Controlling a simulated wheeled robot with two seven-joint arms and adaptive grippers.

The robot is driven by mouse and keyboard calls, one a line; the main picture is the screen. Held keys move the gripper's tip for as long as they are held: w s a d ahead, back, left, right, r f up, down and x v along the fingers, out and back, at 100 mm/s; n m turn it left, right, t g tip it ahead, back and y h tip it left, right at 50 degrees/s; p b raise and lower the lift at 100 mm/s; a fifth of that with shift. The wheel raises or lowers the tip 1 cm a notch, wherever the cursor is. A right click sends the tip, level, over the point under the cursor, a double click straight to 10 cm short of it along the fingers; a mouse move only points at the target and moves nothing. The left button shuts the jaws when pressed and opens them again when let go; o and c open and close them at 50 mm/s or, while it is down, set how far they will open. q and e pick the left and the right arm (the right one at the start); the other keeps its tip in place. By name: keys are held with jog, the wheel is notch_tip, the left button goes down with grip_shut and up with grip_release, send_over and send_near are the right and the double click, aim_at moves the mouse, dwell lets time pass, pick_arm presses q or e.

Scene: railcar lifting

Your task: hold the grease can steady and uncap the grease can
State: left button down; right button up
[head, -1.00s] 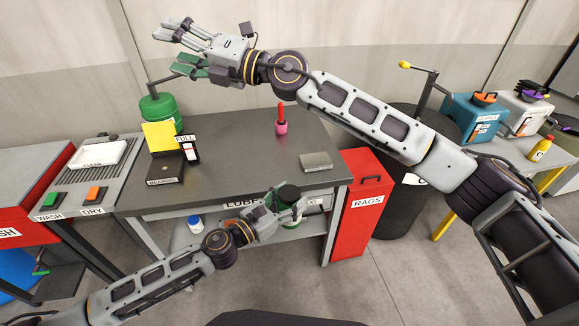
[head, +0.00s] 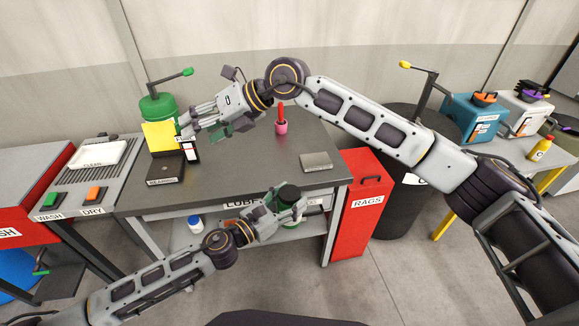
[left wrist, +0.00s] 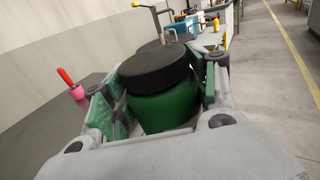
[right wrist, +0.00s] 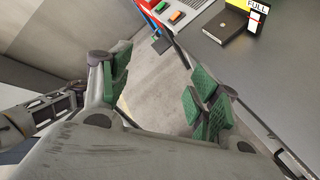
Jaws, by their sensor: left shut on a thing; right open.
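The grease can (left wrist: 163,108) is green with a wide black cap (left wrist: 153,68) on top. It stands roughly upright between the fingers of my left gripper (left wrist: 160,100), which is shut on its sides. In the head view the black cap (head: 288,193) shows above my left gripper (head: 286,207), near the table's front edge; the can's body is mostly hidden by the fingers. My right gripper (head: 208,130) is open and empty above the left part of the table, apart from the can. Its spread fingers (right wrist: 160,95) also show in the right wrist view, with floor between them.
A green pump container (head: 157,107), a yellow block (head: 158,137), a bearing box (head: 165,170) and a "FULL" marker (head: 190,150) stand near my right gripper. A pink cup with a red handle (head: 281,126) and a grey block (head: 317,161) sit further right. The table middle is clear.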

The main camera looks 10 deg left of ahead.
jog(key=w+d+f+h, duration=0.2)
jog(key=d+f+h, duration=0.4)
jog(key=d+f, duration=0.25)
jog(key=h, duration=0.5)
send_over(290, 192)
jog(key=a, duration=0.1)
notch_tip(290, 192, down, 2)
jog(key=shift+w+f+m+t, duration=0.1)
jog(key=shift+m+t, duration=0.2)
jog(key=shift+m, duration=0.1)
jog(key=shift+d+h, duration=0.5)
jog(key=shift+f, duration=4)
jog(key=c, duration=0.9)
